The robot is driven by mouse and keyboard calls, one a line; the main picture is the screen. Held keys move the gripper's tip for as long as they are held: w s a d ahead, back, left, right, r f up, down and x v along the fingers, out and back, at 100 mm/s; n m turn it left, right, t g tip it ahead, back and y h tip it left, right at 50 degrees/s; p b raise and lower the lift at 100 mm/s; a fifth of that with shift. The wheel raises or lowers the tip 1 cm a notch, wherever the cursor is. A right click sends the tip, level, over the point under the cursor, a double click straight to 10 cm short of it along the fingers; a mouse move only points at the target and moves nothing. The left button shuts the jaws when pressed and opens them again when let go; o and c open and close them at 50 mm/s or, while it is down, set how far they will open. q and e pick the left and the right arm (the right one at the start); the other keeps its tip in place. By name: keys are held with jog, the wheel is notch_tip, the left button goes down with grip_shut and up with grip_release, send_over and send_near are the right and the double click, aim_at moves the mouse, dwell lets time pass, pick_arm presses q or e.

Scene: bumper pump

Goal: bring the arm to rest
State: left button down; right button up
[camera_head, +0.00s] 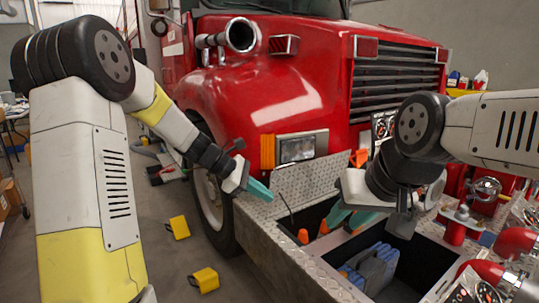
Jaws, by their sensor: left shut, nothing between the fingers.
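My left arm (88,160) comes in from the left and bends down towards the truck's front corner. My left gripper (260,191) has teal fingers, shut and empty, beside the near end of the bumper. My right arm (490,128) comes in from the right. My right gripper (350,217) points down over the open bumper compartments, its teal fingers apart with nothing seen between them. Part of it is hidden behind its own wrist.
A red fire truck (265,90) fills the middle. Red pump fittings (455,228) stand at the right. Yellow blocks (205,279) lie on the floor.

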pick_arm(q)
jog(key=s+a+r+m+t+y, duration=0.1)
jog(key=s+a+r+m+y, duration=0.1)
jog(key=s, duration=0.6)
jog(key=s+a+r+m+t+y, duration=0.2)
jog(key=s+a+r+m+y, duration=0.1)
jog(key=s+a+m, duration=0.3)
jog(key=s+a+r+m+t+y, duration=0.1)
jog(key=s+a+r+m, duration=0.3)
jog(key=s+m, duration=0.4)
jog(key=s+a+y, duration=0.1)
jog(key=s, duration=0.1)
jog(key=shift+s+m, duration=0.3)
